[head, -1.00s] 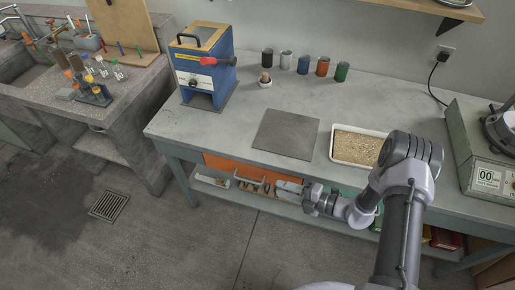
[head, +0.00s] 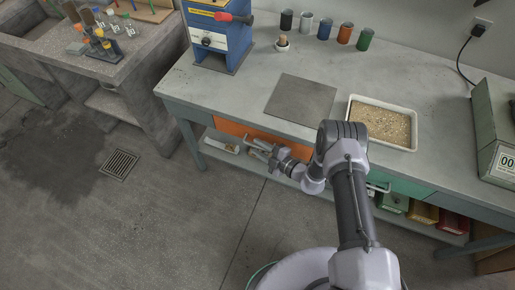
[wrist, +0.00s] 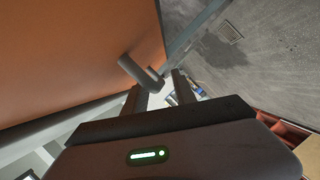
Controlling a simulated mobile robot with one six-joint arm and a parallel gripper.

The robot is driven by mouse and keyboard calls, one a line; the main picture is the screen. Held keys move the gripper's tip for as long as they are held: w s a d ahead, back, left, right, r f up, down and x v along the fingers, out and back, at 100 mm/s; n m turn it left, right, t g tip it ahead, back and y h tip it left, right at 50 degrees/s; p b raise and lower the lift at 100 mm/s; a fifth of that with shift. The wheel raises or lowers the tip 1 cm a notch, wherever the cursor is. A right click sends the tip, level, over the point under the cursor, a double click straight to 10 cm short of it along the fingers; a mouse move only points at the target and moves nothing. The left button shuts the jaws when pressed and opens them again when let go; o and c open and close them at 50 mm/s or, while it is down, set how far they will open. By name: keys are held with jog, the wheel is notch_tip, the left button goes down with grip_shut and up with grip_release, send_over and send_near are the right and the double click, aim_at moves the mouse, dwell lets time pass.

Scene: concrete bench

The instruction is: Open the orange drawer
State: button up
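The orange drawer (head: 234,128) is in the bench front, below the worktop, and looks closed. Its orange front (wrist: 80,50) fills the upper left of the wrist view. A grey bar handle (wrist: 140,74) stands out from it. In the head view the handle (head: 258,145) shows pale beside my gripper (head: 270,155). In the wrist view the two fingers of my gripper (wrist: 158,88) are apart, with no object held. The handle lies just ahead of the fingertips, near the gap. I cannot tell whether it is between them or touching.
A green drawer (head: 405,184) is to the right, behind my arm. A lower shelf holds several bins, among them a yellow one (head: 423,213) and a red one (head: 453,221). A tray of sand (head: 384,122) stands on the worktop. The floor (head: 190,220) in front is clear.

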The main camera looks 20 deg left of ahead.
jog(key=shift+w+a, duration=0.15)
jog(key=shift+a, duration=0.2)
grip_shut()
dwell(1.2)
